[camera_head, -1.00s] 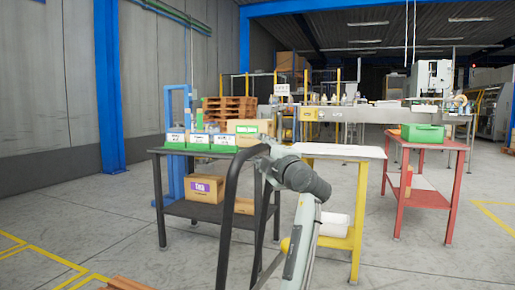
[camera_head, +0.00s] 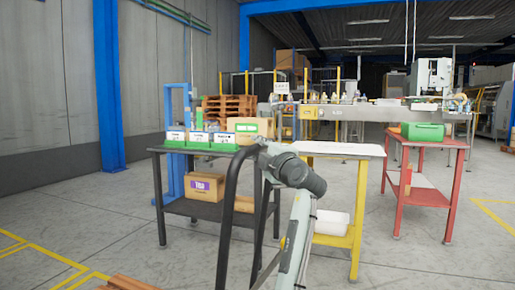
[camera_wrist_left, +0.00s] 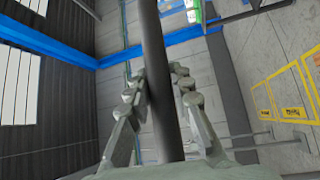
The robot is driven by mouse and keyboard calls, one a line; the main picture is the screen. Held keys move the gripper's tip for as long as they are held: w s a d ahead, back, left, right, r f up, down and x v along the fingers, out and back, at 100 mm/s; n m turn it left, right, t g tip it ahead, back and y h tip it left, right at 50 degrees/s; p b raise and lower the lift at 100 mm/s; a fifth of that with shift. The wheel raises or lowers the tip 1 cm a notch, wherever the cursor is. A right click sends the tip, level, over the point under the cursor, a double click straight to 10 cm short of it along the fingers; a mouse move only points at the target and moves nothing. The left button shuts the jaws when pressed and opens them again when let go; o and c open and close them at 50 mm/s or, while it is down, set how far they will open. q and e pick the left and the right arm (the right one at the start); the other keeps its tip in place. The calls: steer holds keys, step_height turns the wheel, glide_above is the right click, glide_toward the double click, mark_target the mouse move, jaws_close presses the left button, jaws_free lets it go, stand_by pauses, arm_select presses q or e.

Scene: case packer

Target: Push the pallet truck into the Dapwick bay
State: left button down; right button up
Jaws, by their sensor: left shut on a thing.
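The black tubular handle (camera_head: 229,205) of what looks like the pallet truck rises at the bottom middle of the head view. Its body and forks are out of sight. My left gripper (camera_head: 264,152) is at the upper part of this handle, partly hidden by my own wrist. In the left wrist view my left gripper (camera_wrist_left: 160,105) has its fingers on both sides of the dark handle bar (camera_wrist_left: 153,50), shut on it. Yellow floor bays with small labels (camera_wrist_left: 292,113) lie at the right of that view; I cannot read the names. My right gripper is not in view.
A dark table (camera_head: 160,153) with green-and-white bins stands just beyond the handle. A yellow-legged table (camera_head: 340,150) and a red table (camera_head: 430,196) stand to its right. Wooden slats (camera_head: 125,283) show at the bottom edge. Floor at left, with yellow lines (camera_head: 40,255), is clear.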

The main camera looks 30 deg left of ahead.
arm_select(q)
steer(key=shift+a, duration=0.15)
steer(key=shift+s+a, duration=0.15)
steer(key=shift+a, duration=0.15)
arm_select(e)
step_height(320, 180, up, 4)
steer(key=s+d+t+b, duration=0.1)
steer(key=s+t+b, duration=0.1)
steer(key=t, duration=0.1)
arm_select(q)
steer(key=s+a+p, duration=0.1)
steer(key=s+a, duration=0.2)
steer(key=a, duration=1.1)
steer(key=s+a, duration=0.3)
steer(key=a, duration=1.1)
steer(key=shift+s+f+p, duration=0.15)
steer(key=shift+s+p, duration=0.2)
steer(key=shift+p, duration=0.05)
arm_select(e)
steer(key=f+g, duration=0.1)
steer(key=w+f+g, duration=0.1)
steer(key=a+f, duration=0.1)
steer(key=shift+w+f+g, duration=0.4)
